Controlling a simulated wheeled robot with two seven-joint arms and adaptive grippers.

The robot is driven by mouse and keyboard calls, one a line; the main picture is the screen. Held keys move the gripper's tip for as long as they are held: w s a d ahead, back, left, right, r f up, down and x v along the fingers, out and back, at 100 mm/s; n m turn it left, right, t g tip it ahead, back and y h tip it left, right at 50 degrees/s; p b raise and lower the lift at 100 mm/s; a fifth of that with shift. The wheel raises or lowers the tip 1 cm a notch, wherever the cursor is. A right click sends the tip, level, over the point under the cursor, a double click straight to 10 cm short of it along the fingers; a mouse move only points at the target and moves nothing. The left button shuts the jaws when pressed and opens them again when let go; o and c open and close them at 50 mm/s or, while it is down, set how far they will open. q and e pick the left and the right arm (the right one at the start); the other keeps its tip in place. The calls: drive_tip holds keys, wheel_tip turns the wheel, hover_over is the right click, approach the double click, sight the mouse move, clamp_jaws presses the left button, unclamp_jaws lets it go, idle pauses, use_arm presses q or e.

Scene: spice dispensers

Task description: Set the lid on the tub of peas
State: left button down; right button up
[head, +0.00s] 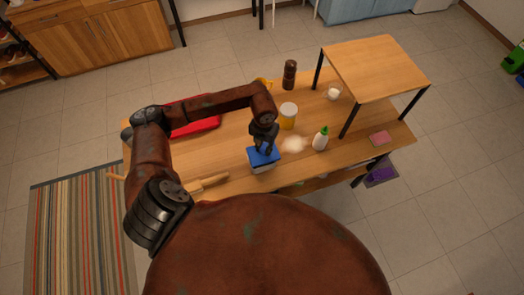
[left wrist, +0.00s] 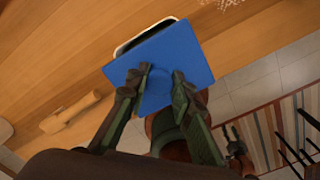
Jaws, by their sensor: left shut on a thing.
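My left gripper (head: 264,147) is shut on a square blue lid (head: 262,157), which it holds from above at the table's near edge. The lid also shows in the left wrist view (left wrist: 184,58), between and beyond the fingertips (left wrist: 158,76). The pale tub (head: 264,169) is directly under the lid. In the left wrist view, a strip of the tub's rim (left wrist: 145,36) sticks out past the lid's upper left edge, so the two are not lined up there. The lid hides the peas. I cannot tell whether lid and tub touch.
On the wooden table (head: 232,140), a yellow-and-white can (head: 288,116), a green-capped bottle (head: 321,139) and pale spilled grains (head: 294,144) lie close to the tub. A raised shelf (head: 375,67) stands at the right.

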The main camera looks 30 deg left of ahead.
sight(262, 151)
use_arm(q)
drive_tip(key=shift+w+a+f, duration=0.15)
drive_tip(key=shift+a+f, duration=0.15)
drive_tip(key=shift+f, duration=0.1)
wheel_tip(262, 151, down, 3)
drive_tip(key=shift+a+f+p, duration=0.1)
drive_tip(key=shift+a+p, duration=0.05)
drive_tip(key=shift+p, duration=0.3)
drive_tip(key=shift+f+b, duration=0.35)
drive_tip(key=shift+f, duration=0.15)
drive_tip(key=c, duration=1.7)
unclamp_jaws()
drive_tip(key=shift+r, duration=0.1)
drive_tip(key=shift+r+p, duration=0.45)
wheel_tip(262, 151, up, 12)
drive_tip(key=shift+w+f+b, duration=0.1)
drive_tip(key=shift+f+b, duration=0.05)
drive_tip(key=shift+b, duration=0.7)
